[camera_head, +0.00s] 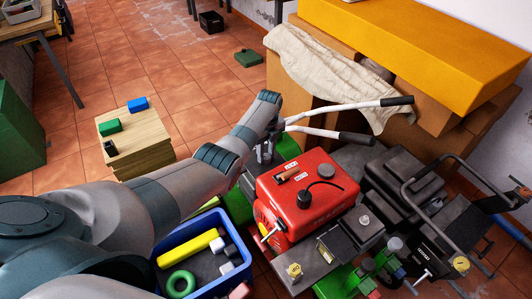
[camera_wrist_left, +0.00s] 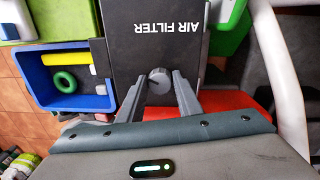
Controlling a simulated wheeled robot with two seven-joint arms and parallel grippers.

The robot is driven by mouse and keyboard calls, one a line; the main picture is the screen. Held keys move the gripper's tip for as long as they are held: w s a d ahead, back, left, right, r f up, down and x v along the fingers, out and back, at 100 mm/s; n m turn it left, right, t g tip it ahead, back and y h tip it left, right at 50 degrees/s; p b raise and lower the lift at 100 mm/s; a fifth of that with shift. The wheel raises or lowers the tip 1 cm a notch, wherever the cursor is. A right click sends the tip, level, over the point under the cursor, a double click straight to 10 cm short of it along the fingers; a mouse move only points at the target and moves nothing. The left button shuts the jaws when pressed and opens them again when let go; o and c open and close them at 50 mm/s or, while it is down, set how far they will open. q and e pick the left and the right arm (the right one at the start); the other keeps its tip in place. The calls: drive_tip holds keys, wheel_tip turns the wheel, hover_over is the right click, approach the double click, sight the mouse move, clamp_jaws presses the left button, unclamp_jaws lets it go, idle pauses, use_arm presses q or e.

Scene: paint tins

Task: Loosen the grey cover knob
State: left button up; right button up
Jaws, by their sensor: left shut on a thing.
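The grey cover knob (camera_wrist_left: 159,84) shows in the left wrist view, on the dark air filter cover (camera_wrist_left: 150,40) with white "AIR FILTER" lettering, upside down in the picture. My left gripper (camera_wrist_left: 158,75) has one finger on each side of the knob and is shut on it. My right gripper is not in view.
A blue crate (camera_head: 205,218) with a yellow bar and green ring stands left of the machine. White handlebars (camera_head: 350,105) with black grips reach out close to my left gripper. A wooden stack (camera_head: 145,165) stands farther left. Cardboard boxes (camera_head: 420,90) stand behind.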

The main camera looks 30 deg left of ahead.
use_arm(q)
drive_tip(key=shift+s+r+n+p, duration=0.1)
drive_tip(key=shift+n+p, duration=0.35)
drive_tip(key=shift+n, duration=0.45)
drive_tip(key=n+p, duration=0.1)
drive_tip(key=n, duration=0.3)
drive_tip(key=shift+p, duration=0.3)
drive_tip(key=n+p, duration=0.1)
drive_tip(key=n, duration=0.4)
drive_tip(key=shift+s+n+h+p, duration=0.15)
drive_tip(key=shift+n+h+p, duration=0.15)
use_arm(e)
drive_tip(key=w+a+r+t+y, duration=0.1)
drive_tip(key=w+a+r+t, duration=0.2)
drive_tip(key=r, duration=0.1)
use_arm(q)
drive_tip(key=shift+n, duration=0.5)
drive_tip(key=n+p, duration=0.2)
drive_tip(key=n, duration=0.5)
drive_tip(key=shift+s, duration=0.1)
drive_tip(key=shift+n+t+p, duration=0.3)
drive_tip(key=shift+n+p, duration=0.25)
drive_tip(key=shift+n, duration=1.55)
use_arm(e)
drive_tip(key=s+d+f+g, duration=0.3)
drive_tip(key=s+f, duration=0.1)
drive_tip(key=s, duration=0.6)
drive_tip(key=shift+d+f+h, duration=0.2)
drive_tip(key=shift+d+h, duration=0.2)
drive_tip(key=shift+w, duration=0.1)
